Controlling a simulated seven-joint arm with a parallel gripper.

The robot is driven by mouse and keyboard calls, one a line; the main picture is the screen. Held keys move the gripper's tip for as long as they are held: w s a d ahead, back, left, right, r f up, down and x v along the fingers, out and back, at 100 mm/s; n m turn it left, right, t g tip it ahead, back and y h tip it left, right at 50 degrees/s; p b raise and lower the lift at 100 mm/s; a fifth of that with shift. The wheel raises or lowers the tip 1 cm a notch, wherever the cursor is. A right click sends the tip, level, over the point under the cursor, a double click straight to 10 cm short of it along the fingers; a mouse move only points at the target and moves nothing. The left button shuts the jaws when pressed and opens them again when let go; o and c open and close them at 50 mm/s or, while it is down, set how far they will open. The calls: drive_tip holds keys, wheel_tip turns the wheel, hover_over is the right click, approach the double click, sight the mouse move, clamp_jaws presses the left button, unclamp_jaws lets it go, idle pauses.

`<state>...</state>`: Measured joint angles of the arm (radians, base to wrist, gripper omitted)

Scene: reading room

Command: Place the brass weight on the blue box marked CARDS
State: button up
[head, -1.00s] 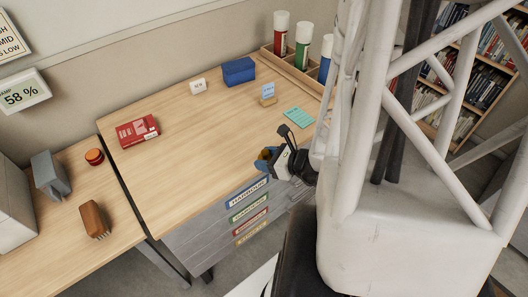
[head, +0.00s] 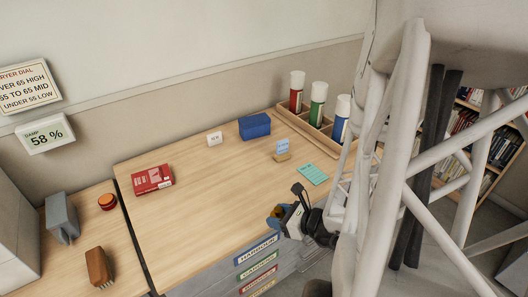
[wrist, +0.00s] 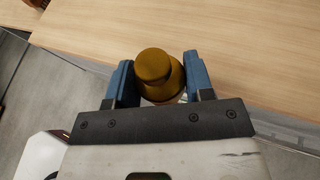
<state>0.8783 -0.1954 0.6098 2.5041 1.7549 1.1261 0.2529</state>
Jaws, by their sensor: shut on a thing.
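The brass weight (wrist: 155,67) is a golden knobbed piece between the two blue fingers of my gripper (wrist: 160,80) in the wrist view. My gripper (head: 276,215) is shut on it near the front edge of the desk in the head view, above the drawer fronts. The blue box (head: 255,127) sits at the back of the desk, left of the tube rack. I cannot read any marking on it from here. My gripper is well in front of the box and apart from it.
A red book (head: 152,180) lies at the desk's left. A small white block (head: 214,139), a wooden card holder (head: 282,157) and a teal card (head: 313,174) are near the box. A rack (head: 301,124) holds red, green and blue tubes. The desk's middle (head: 215,195) is clear.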

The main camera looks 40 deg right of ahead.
drive_tip(key=w+d+r, duration=0.3)
drive_tip(key=w+d, duration=0.2)
drive_tip(key=w, duration=0.5)
drive_tip(key=w+d+r, duration=0.3)
drive_tip(key=w+d, duration=0.2)
drive_tip(key=w, duration=0.6)
drive_tip(key=w+d+r, duration=0.3)
drive_tip(key=w+d, duration=0.2)
drive_tip(key=w, duration=0.6)
drive_tip(key=shift+d+n+y, duration=0.3)
drive_tip(key=shift+d+n, duration=0.05)
drive_tip(key=shift+n, duration=0.05)
hover_over(255, 119)
drive_tip(key=shift+f, duration=0.8)
drive_tip(key=shift+f, duration=0.15)
drive_tip(key=shift+f, duration=1.6)
drive_tip(key=shift+f, duration=0.15)
